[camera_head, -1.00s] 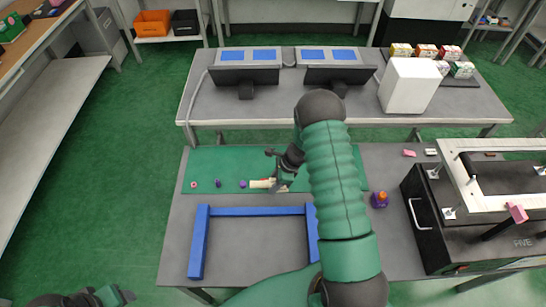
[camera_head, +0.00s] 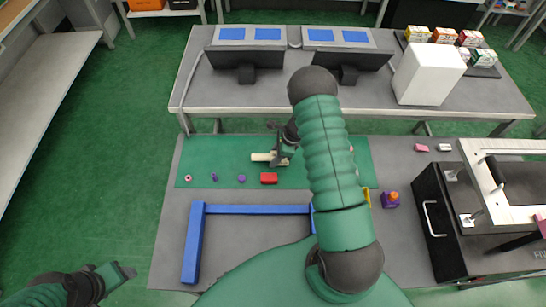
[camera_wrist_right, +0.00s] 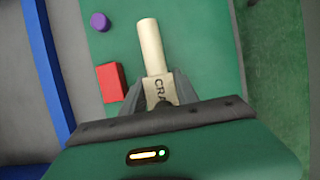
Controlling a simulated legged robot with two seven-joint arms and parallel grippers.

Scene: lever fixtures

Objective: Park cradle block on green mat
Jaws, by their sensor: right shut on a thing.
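The cream cradle block (camera_head: 260,157), lettered "CRA" with the rest hidden, is in my right gripper (camera_head: 281,158). In the right wrist view the block (camera_wrist_right: 152,45) points away from the fingers, which are shut on its lettered end. The block is over the green mat (camera_head: 225,148), towards its back part; I cannot tell whether it touches the mat. The mat (camera_wrist_right: 205,40) also lies under it in the wrist view. My left gripper (camera_head: 122,273) is low at the left, away from the table; its jaws are too small to read.
A red block (camera_head: 268,178) lies on the mat just in front of the cradle block. Purple pieces (camera_head: 241,178) and a pink ring (camera_head: 188,178) line the mat's front left. A blue frame (camera_head: 255,209) borders the front. A black case (camera_head: 440,225) stands at right.

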